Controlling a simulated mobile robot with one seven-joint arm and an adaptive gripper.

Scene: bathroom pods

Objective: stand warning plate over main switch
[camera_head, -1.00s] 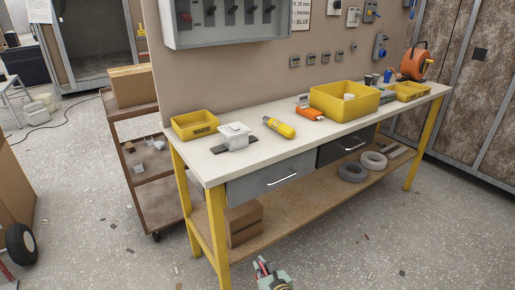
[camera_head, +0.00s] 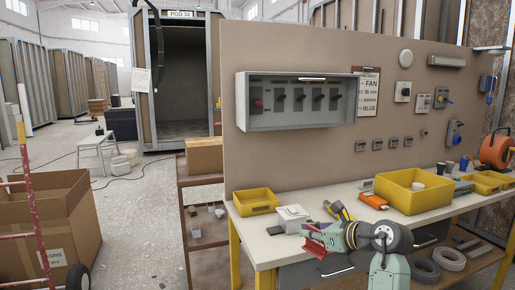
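No other warning plate is recognisable.
Space before the cabinet is clear.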

